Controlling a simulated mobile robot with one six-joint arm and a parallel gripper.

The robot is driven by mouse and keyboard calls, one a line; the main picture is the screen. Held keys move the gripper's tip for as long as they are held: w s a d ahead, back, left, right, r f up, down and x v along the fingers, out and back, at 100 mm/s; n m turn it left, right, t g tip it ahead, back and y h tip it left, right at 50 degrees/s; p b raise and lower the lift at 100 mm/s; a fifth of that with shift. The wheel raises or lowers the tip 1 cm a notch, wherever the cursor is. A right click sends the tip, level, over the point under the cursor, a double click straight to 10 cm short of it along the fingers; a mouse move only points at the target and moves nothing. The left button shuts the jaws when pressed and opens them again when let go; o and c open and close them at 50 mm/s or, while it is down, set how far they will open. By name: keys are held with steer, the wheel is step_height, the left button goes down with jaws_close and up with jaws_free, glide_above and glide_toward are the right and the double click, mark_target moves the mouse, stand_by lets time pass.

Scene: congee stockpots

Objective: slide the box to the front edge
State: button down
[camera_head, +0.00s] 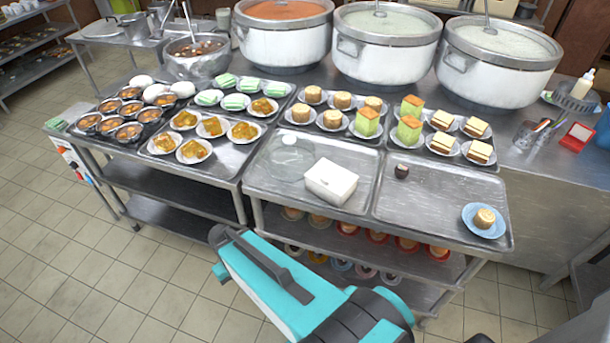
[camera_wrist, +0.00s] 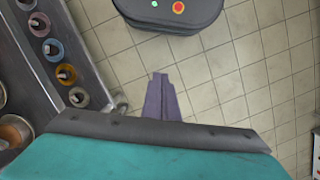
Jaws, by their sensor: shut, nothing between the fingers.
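The white box (camera_head: 331,182) sits on the left of two front metal trays (camera_head: 268,187) on the counter. It stands near the tray's right side, a little back from the front rim, with bare tray in front of it. My gripper shows in the wrist view (camera_wrist: 160,78), its fingers closed together and empty, over the tiled floor. It is apart from the box, which is out of the wrist view. In the head view my teal arm is in front of the counter, and I cannot make out the fingers there.
A clear round lid (camera_head: 286,160) lies left of the box. The right front tray (camera_head: 440,200) holds a small dark cup (camera_head: 402,171) and a blue plate (camera_head: 470,222) with a cake. Plated food fills the trays behind, before large pots (camera_head: 386,50). Bowls line the lower shelf (camera_wrist: 82,60).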

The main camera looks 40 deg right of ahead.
steer(key=s+f+g+b, duration=0.3)
steer(key=s+f+b, duration=0.2)
steer(key=s+f, duration=0.9)
steer(key=shift+s+a+f, duration=0.25)
steer(key=shift+s+f, duration=0.05)
steer(key=shift+s, duration=0.6)
steer(key=shift+d, duration=0.15)
